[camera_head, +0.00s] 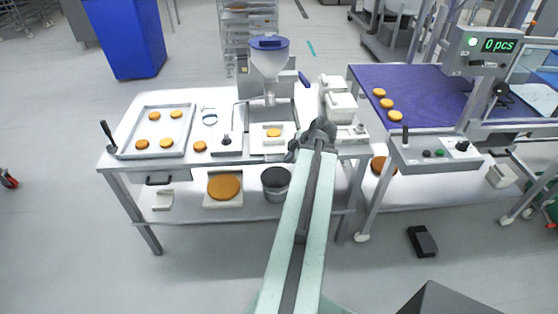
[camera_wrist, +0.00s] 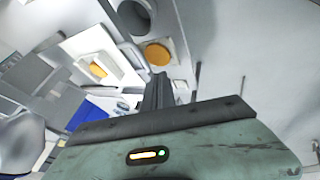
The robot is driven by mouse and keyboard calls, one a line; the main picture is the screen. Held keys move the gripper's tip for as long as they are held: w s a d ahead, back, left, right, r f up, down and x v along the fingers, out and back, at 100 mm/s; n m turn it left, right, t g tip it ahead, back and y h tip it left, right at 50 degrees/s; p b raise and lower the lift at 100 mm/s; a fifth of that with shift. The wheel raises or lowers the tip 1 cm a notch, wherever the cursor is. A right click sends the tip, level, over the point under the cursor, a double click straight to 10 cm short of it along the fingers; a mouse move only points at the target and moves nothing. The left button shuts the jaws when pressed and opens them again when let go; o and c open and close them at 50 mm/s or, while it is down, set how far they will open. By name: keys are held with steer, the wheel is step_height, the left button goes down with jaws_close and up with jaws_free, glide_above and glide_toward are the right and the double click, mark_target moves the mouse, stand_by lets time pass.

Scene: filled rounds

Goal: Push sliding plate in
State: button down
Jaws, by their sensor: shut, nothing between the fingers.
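The sliding plate (camera_head: 259,147) is a pale flat plate under the filling machine on the white table. One orange round (camera_head: 273,132) rests on it. In the wrist view, the pale plate (camera_wrist: 118,62) with its round (camera_wrist: 98,70) shows at the upper left. My gripper (camera_head: 294,150) is at the table's front edge, just right of the plate in the head view. Its dark fingers (camera_wrist: 159,88) are shut and empty in the wrist view. I cannot tell whether they touch the plate.
The filling machine's hopper (camera_head: 270,62) stands behind the plate. A tray (camera_head: 127,154) with several rounds lies left. White containers (camera_head: 340,105) stand right, before a purple conveyor (camera_head: 425,92). A grey bucket (camera_head: 275,182) and a large orange round (camera_head: 223,186) sit on the lower shelf.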

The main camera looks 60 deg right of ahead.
mark_target(276, 131)
steer(key=w+d+f+b, duration=0.1)
steer(key=w+f+b, duration=0.1)
steer(key=f+b, duration=0.1)
steer(key=w+d+f+b, duration=0.2)
steer(key=w+f+b, duration=0.1)
steer(key=w+d+f+b, duration=0.2)
steer(key=f+b, duration=0.1)
steer(key=shift+w+f, duration=0.15)
steer(key=shift+w, duration=0.1)
steer(key=w+d, duration=0.3)
steer(key=d, duration=0.2)
steer(key=w+d, duration=0.4)
steer(key=d, duration=0.1)
steer(key=w+d, duration=0.3)
steer(key=d, duration=0.1)
steer(key=shift+w+d, duration=0.25)
steer(key=shift+d, duration=0.15)
steer(key=shift+w+d, duration=0.15)
steer(key=shift+d, duration=0.05)
